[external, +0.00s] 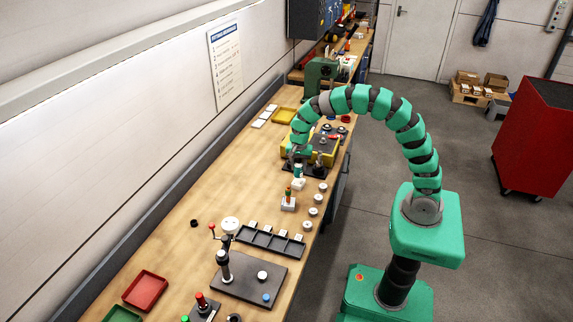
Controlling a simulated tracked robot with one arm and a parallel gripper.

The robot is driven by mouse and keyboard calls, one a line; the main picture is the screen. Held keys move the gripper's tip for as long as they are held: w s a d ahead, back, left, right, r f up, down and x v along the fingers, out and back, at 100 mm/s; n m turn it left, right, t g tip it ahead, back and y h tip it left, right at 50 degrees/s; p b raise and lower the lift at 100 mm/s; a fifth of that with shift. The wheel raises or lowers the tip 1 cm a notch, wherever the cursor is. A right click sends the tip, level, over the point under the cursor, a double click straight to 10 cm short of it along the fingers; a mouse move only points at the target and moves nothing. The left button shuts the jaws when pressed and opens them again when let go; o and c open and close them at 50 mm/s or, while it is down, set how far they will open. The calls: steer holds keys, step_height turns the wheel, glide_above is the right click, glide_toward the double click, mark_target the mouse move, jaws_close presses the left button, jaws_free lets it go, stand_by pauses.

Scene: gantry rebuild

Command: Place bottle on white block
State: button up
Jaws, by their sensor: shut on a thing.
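My gripper (299,165) points down over the middle of the workbench. It is shut on a small green and white thing (298,171), which looks like the bottle and is held upright. A white block (299,184) shows directly under it. I cannot tell whether the bottle touches that block. Just in front, a second white block (288,205) carries a small upright orange and green piece (288,193). The fingers are small in this view and partly cover the bottle.
Several round white pieces (316,198) line the bench's right edge. A yellow case (329,157) stands close behind my gripper. A dark slotted tray (268,242) and a dark plate with a lever post (250,280) lie nearer. The bench's left middle is mostly clear.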

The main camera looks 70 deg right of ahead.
steer(key=shift+f, duration=1.3)
steer(key=o, duration=1)
steer(key=shift+f, duration=0.1)
step_height(320, 180, up, 12)
steer(key=shift+s+r+b, duration=0.1)
steer(key=shift+b, duration=0.2)
